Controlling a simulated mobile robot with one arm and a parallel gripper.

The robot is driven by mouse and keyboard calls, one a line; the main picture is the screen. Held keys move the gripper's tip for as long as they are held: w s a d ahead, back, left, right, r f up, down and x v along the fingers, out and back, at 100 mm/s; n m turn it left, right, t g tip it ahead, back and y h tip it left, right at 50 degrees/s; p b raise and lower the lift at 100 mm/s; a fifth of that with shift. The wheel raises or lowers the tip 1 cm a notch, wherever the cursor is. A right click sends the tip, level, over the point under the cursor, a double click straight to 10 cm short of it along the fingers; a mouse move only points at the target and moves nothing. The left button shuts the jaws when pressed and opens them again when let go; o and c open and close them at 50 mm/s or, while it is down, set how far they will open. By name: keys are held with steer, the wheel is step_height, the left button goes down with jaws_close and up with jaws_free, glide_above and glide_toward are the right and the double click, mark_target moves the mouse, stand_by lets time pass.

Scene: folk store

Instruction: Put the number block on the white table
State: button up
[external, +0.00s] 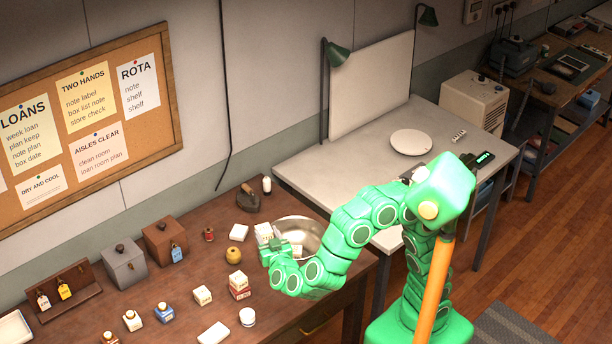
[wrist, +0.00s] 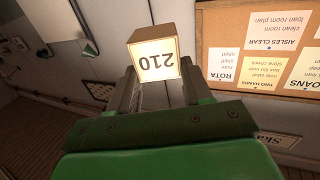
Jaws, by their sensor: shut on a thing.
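The number block (wrist: 158,60), a pale cube with a white label reading 210, shows upside down in the wrist view between my fingers. My gripper (wrist: 160,84) is shut on it. In the external view my gripper (external: 272,246) is over the right part of the brown table, beside a metal bowl (external: 312,228). The white block (external: 263,231) shows at its tip, partly hidden by the green gripper. The white table (external: 335,168) stands to the right of the brown table, behind my arm.
The white table holds a round white plate (external: 411,142), a green lamp (external: 337,54) and small items near its right edge. Its left part is clear.

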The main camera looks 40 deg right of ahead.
mark_target(269, 237)
steer(key=v, duration=0.4)
steer(key=shift+s+d+f, duration=0.1)
steer(key=shift+s+f, duration=0.2)
steer(key=shift+f, duration=0.05)
steer(key=shift+s+f, duration=0.15)
steer(key=shift+f, duration=0.25)
step_height(269, 237, down, 16)
steer(key=shift+f, duration=4.75)
steer(key=shift+f, duration=0.2)
steer(key=o, duration=1.1)
steer(key=shift+c, duration=0.2)
